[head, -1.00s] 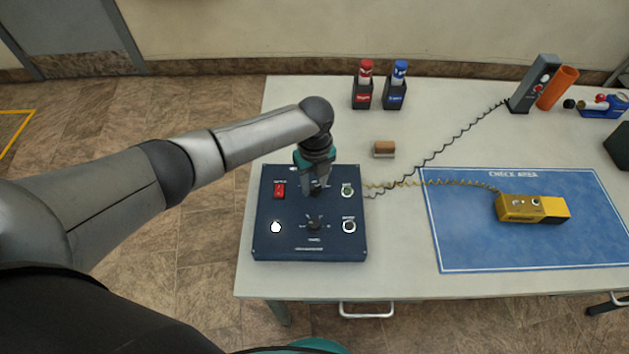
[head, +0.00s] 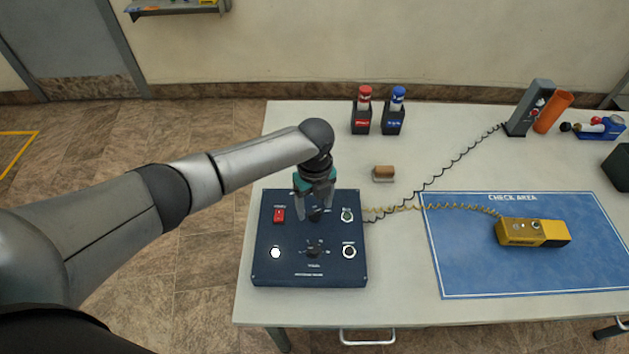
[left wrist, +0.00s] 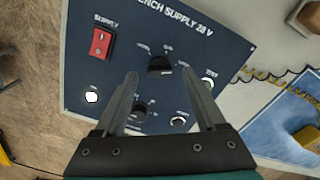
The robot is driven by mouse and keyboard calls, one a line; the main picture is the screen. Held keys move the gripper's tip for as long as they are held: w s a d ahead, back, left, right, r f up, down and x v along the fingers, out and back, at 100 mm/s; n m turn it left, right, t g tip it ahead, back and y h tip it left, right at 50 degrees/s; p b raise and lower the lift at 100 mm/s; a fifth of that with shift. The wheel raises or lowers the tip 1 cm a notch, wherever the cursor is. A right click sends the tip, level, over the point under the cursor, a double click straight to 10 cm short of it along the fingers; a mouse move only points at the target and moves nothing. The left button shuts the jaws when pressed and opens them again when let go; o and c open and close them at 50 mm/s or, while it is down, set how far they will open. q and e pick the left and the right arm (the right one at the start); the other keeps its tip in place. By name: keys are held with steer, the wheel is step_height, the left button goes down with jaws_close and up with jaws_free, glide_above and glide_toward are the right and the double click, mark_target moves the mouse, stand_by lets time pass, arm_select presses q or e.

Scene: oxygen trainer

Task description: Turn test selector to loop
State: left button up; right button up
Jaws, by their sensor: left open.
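The dark blue trainer panel (head: 262,262) lies on the table. It carries two black knobs: an upper one (head: 316,215) and a lower one (head: 313,249). Their small labels are too blurred to tell which is the test selector. My left gripper (head: 315,213) points down over the panel, open, with its fingertips at the upper knob. In the left wrist view the upper knob (left wrist: 160,66) shows between the spread fingertips, and the lower knob (left wrist: 139,112) shows nearer the gripper's base. Whether the fingers touch the upper knob cannot be told. My right gripper is out of view.
The panel also has a red supply switch (head: 279,215), a white lamp (head: 275,253) and round sockets at right. A brown block (head: 384,173) lies behind it. A yellow unit (head: 532,232) with a coiled cord lies on the blue check-area mat (head: 460,270). Red and blue bottles stand behind.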

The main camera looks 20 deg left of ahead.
mark_target(314, 212)
arm_select(q)
step_height(314, 212, up, 14)
steer(key=p, duration=0.1)
stand_by(0.6)
